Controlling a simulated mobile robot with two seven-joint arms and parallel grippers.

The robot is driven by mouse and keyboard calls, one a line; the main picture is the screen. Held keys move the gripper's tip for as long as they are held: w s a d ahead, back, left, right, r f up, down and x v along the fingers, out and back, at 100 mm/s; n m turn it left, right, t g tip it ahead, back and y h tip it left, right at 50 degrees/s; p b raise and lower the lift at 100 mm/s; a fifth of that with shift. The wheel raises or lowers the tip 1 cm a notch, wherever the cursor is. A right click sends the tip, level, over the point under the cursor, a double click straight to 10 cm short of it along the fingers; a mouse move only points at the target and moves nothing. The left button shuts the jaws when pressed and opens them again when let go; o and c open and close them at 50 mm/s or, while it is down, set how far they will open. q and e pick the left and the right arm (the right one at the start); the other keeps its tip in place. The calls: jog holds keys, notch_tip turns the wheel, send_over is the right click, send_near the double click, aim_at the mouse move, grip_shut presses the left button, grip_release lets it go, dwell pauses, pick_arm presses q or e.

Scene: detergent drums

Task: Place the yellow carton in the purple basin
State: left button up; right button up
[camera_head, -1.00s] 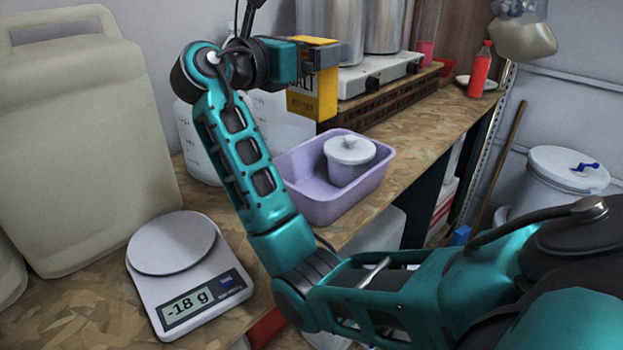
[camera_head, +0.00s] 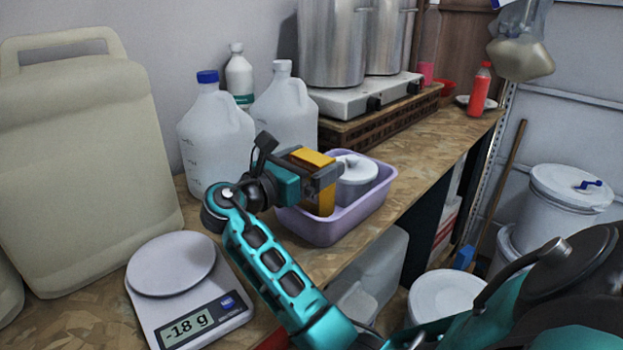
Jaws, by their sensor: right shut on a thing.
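The yellow carton (camera_head: 319,198) is held upright in my right gripper (camera_head: 325,174), which is shut on it. The carton is over the left part of the purple basin (camera_head: 340,229), beside a lidded pot. Its lower end is within the basin's outline; I cannot tell whether it touches the basin floor. The basin stands on the wooden bench near its front edge. My left gripper is not in view.
A grey-white lidded pot (camera_head: 356,180) fills the basin's right part. Two translucent jugs, one with a blue cap (camera_head: 215,135), stand behind. A scale (camera_head: 187,290) reading -18 g and a large beige canister (camera_head: 85,165) are at left. A hot plate (camera_head: 355,103) with pots is behind.

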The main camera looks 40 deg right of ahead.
jog(key=shift+f, duration=1.5)
jog(key=shift+f, duration=0.1)
jog(key=o, duration=0.9)
jog(key=shift+a, duration=0.3)
jog(key=a, duration=1.1)
jog(key=shift+s+a+b, duration=0.2)
jog(key=shift+s+b, duration=0.15)
jog(key=shift+s, duration=0.1)
